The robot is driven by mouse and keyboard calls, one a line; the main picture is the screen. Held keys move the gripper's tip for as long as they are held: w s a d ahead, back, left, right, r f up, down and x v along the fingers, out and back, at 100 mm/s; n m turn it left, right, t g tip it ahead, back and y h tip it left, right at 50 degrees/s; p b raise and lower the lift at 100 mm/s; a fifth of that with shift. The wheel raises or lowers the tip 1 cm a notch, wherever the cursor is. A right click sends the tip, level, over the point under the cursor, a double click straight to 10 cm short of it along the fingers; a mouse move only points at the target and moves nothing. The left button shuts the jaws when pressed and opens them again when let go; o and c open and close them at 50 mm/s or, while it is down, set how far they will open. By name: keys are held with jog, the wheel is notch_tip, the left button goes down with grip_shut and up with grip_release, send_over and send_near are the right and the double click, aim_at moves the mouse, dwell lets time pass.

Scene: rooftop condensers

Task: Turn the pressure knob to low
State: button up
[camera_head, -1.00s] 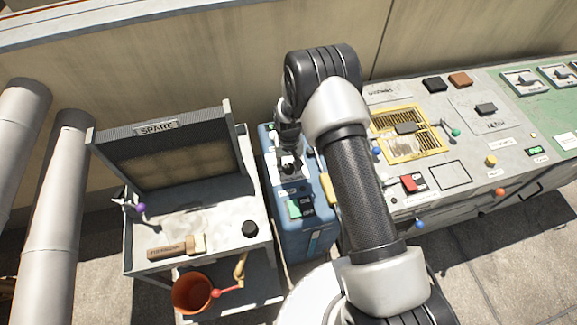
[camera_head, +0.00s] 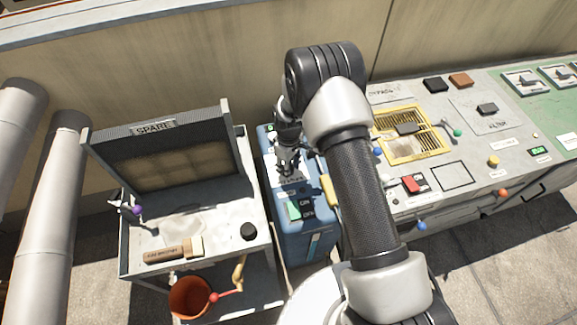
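My gripper (camera_head: 288,166) points down over the top of the blue unit (camera_head: 310,240), which stands between the spare cart and the grey console. The gripper covers most of a white panel (camera_head: 298,183) on that unit. The pressure knob cannot be made out; it may be hidden under the gripper. Whether the fingers are open or shut, or touch anything, is too small and dark to tell. A green switch (camera_head: 293,210) with a dark label beside it sits on the unit nearer to me.
At left stands a cart (camera_head: 210,225) with a brush (camera_head: 170,252), a black knob (camera_head: 248,231) and an upright "SPARE" filter frame (camera_head: 160,165). An orange bucket (camera_head: 188,297) is below. At right the console (camera_head: 460,205) carries a yellow grille (camera_head: 410,133) and a red switch (camera_head: 411,184).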

jog(key=shift+n, duration=0.5)
jog(key=o, duration=1.1)
jog(key=shift+c, duration=0.2)
jog(key=shift+r, duration=0.1)
notch_tip(320, 180, up, 12)
dwell(0.3)
